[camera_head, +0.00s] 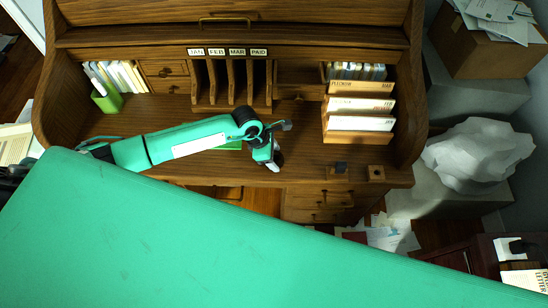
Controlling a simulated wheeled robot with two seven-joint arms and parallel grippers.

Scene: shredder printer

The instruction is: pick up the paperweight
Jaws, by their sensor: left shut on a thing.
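My left arm reaches in from the left over the roll-top desk (180,176). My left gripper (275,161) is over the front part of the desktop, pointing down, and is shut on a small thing. The gripper hides most of that thing, and I cannot tell for sure whether it is the paperweight. A small dark block (341,167) sits near the desk's front edge, to the right of the gripper and apart from it. I cannot make out what it is. My right gripper is not in view.
A wooden cube (376,172) sits at the desk's front right. A tiered letter rack (358,105), labelled slots (230,52) and a green cup (106,101) stand behind. A green item (231,146) lies partly under my arm. A crumpled white bag (478,155) is at right.

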